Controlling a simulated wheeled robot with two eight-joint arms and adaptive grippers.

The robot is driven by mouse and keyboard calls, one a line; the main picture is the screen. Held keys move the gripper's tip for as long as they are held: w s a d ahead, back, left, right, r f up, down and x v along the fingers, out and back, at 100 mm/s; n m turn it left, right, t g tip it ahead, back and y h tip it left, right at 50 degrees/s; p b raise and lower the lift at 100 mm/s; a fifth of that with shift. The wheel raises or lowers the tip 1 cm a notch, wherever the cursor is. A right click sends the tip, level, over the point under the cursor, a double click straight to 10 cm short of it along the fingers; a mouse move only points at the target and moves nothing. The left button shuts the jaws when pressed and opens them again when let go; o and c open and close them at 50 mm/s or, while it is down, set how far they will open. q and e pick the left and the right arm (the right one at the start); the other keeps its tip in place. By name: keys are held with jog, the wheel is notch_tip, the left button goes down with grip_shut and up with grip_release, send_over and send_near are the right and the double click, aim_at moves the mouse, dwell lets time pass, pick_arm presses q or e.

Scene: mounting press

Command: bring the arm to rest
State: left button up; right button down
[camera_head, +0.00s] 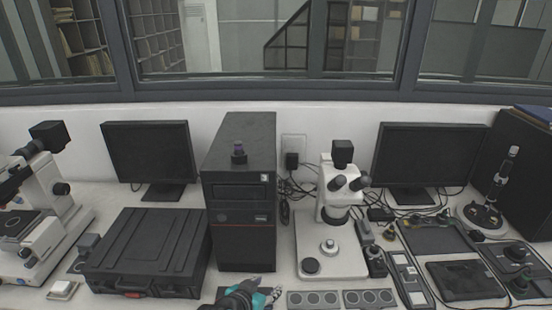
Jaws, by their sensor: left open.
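My left gripper (272,296) shows at the bottom edge, just left of the middle, in front of the black tower unit (245,245). It has dark and teal parts with a reddish spot by the tips. It is open, and I see nothing held in it. Most of its arm is below the picture. My right gripper is not in view.
A black case (150,250) lies left of the tower, with a microscope (45,215) beyond it. A white stereo microscope (335,220) stands right. Flat panels with round wells (313,299) lie beside my gripper.

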pick_arm(q)
jog(key=s+a+r+n+g+y, duration=0.2)
jog(key=s+a+r+n+y, duration=0.1)
jog(key=s+a, duration=0.9)
jog(key=a+n+y, duration=0.1)
jog(key=a, duration=0.2)
jog(key=shift+r+n+g+y, duration=0.15)
jog(key=shift+n+g+y, duration=0.15)
jog(key=shift+n, duration=0.1)
jog(key=shift+s, duration=0.1)
dwell(0.8)
